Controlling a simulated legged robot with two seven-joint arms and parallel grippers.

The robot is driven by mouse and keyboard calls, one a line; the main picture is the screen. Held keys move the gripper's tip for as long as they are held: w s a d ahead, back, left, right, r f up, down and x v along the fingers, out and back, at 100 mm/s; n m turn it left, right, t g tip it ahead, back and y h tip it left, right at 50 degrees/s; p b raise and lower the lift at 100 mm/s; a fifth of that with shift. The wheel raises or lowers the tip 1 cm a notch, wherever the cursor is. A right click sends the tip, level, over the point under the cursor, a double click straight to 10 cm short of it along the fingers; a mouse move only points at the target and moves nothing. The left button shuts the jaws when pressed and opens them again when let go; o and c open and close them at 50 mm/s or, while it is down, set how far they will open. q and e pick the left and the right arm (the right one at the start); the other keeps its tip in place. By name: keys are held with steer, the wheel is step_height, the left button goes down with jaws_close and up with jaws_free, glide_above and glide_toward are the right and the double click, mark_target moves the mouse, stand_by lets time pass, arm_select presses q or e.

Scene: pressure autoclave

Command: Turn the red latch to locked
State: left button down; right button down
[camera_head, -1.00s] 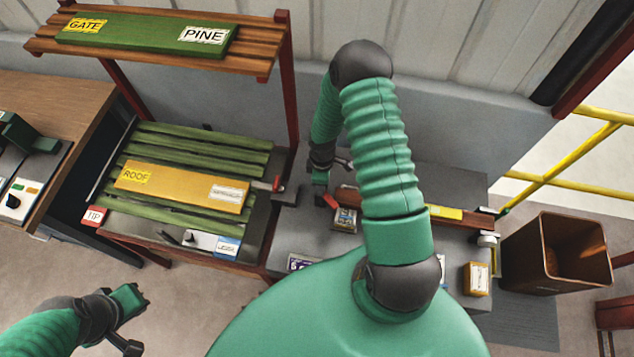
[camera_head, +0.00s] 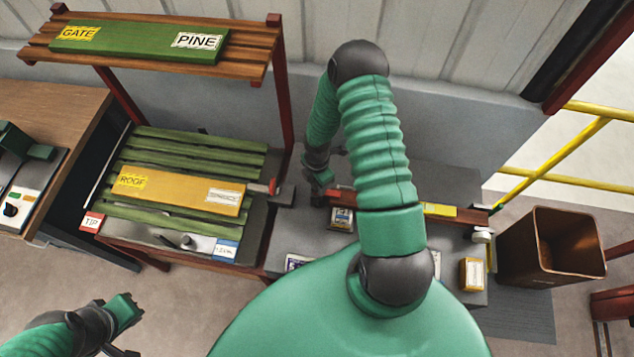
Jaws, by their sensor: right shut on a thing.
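My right gripper (camera_head: 320,198) is low over the grey bench, at the left end of a brown bar. It is shut on a small red piece (camera_head: 335,192), which I take to be the red latch. The gripper hides most of this piece, and I cannot read its exact angle. My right arm covers the middle of the bar (camera_head: 468,214). Another small red lever (camera_head: 273,186) stands at the right edge of the slatted green rack. My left gripper (camera_head: 128,304) hangs at the lower left, away from everything; its jaws are too small to read.
A yellow board marked ROOF (camera_head: 180,187) lies on the green slats. A wooden shelf (camera_head: 255,65) with a green board stands above. A small labelled block (camera_head: 341,219) sits right beside my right gripper. A brown bin (camera_head: 515,245) stands at the right.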

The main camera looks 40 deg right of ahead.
steer(key=shift+w+r, duration=0.1)
steer(key=shift+w, duration=0.1)
stand_by(0.3)
steer(key=c, duration=1.2)
jaws_free()
steer(key=shift+o, duration=1.2)
steer(key=shift+s, duration=0.1)
step_height(320, 180, up, 16)
steer(key=shift+r+b, duration=0.25)
steer(key=shift+b, duration=0.2)
